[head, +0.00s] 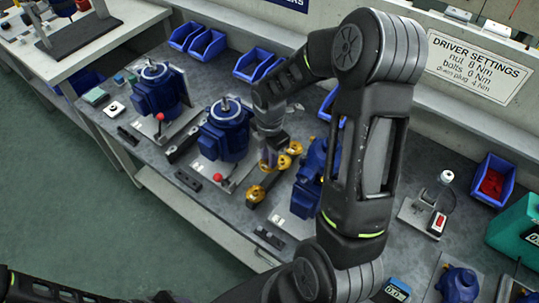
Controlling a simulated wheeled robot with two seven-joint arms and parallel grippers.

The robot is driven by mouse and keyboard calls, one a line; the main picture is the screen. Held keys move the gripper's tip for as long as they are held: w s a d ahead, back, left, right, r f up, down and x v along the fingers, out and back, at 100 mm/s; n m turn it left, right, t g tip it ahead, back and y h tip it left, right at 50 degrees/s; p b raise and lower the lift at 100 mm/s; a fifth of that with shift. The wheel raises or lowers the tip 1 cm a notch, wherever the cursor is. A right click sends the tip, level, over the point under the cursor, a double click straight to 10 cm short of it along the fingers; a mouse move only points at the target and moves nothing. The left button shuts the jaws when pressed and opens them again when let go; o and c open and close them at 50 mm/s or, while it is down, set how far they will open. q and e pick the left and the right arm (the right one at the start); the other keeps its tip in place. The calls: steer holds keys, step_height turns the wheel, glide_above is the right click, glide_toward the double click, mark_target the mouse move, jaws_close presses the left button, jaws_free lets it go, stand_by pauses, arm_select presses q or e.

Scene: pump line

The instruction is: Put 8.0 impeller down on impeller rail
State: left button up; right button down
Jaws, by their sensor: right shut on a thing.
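My right gripper (272,158) points down over the middle of the bench, just right of the second blue pump. It is shut on a brass-yellow impeller (284,161), partly hidden by the fingers. Another yellow impeller (295,147) shows just behind it, and one more (256,194) sits nearer the bench's front. They lie along a line where the impeller rail seems to be, but the rail itself is mostly hidden. I cannot read any size marks or tell whether the held impeller touches anything. My left arm shows only at the bottom left; its gripper is out of view.
Blue pumps (226,132) (157,90) stand on plates with red-knobbed levers to the left. A third blue pump (308,182) is close to the right of the gripper, partly behind my arm. Blue bins (207,45) line the back. A dark block (270,237) lies near the front edge.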

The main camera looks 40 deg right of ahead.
mark_target(269, 178)
steer(key=shift+f+b, duration=2.75)
steer(key=shift+f, duration=0.9)
steer(key=shift+f, duration=0.2)
steer(key=c, duration=1.2)
jaws_free()
steer(key=shift+c, duration=0.2)
step_height(269, 178, up, 9)
steer(key=p, duration=0.7)
steer(key=shift+s, duration=0.1)
